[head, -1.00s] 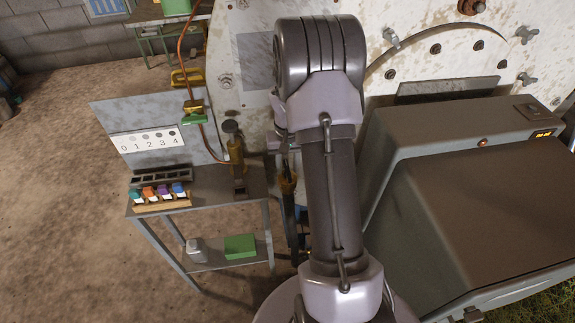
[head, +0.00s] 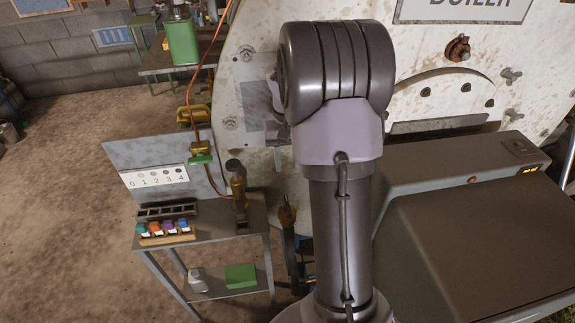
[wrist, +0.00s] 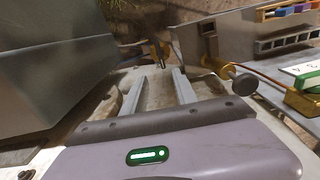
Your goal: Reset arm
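My arm rises through the middle of the head view, bent at a large dark joint, and hides part of the boiler. My gripper cannot be made out clearly in the head view. In the wrist view my gripper (wrist: 158,78) shows two pale, parallel fingers with a clear gap between them. It is open and nothing is held between the fingers. A green-lit indicator shows on its body.
The boiler (head: 430,70) stands behind my arm, a grey cabinet (head: 470,240) at right. Floor at left is clear.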

